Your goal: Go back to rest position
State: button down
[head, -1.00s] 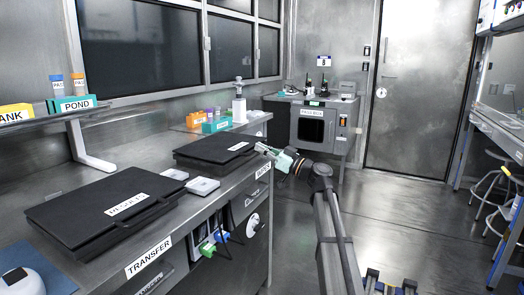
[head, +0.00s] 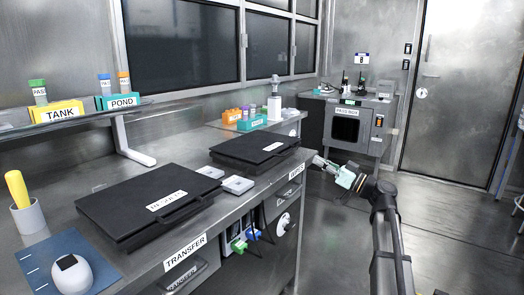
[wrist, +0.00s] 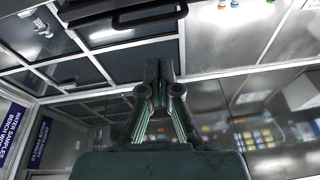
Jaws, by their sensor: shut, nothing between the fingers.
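My gripper (head: 318,163) is at the end of my arm, to the right of the metal bench (head: 208,227), close to the small black case (head: 240,150) at the bench's far end. I cannot tell the exact gap between them. In the wrist view my gripper (wrist: 159,66) has its fingers together, with nothing between them. My arm reaches up from the lower right of the head view.
A larger black case (head: 125,205) lies on the bench, with small white boxes (head: 238,184) beside it. The TANK rack (head: 57,112) and POND rack (head: 118,101) stand on the shelf. The pass box (head: 345,125) stands at the back. Open floor (head: 450,230) lies right of my arm.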

jog(key=s+d+f+m+g+h, duration=0.1)
jog(key=s+f+m+g+h, duration=0.25)
jog(key=f, duration=0.65)
jog(key=s+f+m+g+h, duration=0.3)
jog(key=s+f+g+h, duration=0.15)
jog(key=f, duration=0.55)
jog(key=s+d+f+m+g+h, duration=0.2)
jog(key=s+d+f+m+h, duration=0.1)
jog(key=s+d+f+h, duration=0.3)
jog(key=s+d+r+m+g+h, duration=0.1)
jog(key=s+d+m+g+h, duration=0.15)
jog(key=s+d+h, duration=0.4)
jog(key=s+d+r+m+g+h, duration=0.15)
jog(key=s+d+m, duration=0.25)
jog(key=s, duration=0.5)
jog(key=s+d+r+m+g+h, duration=0.2)
jog(key=s+r+m+g+h, duration=0.3)
jog(key=s+r, duration=0.6)
jog(key=shift+s+d+h, duration=0.3)
jog(key=shift+s+d, duration=0.1)
jog(key=shift+s, duration=0.75)
jog(key=shift+a+r, duration=0.1)
jog(key=shift+a, duration=0.05)
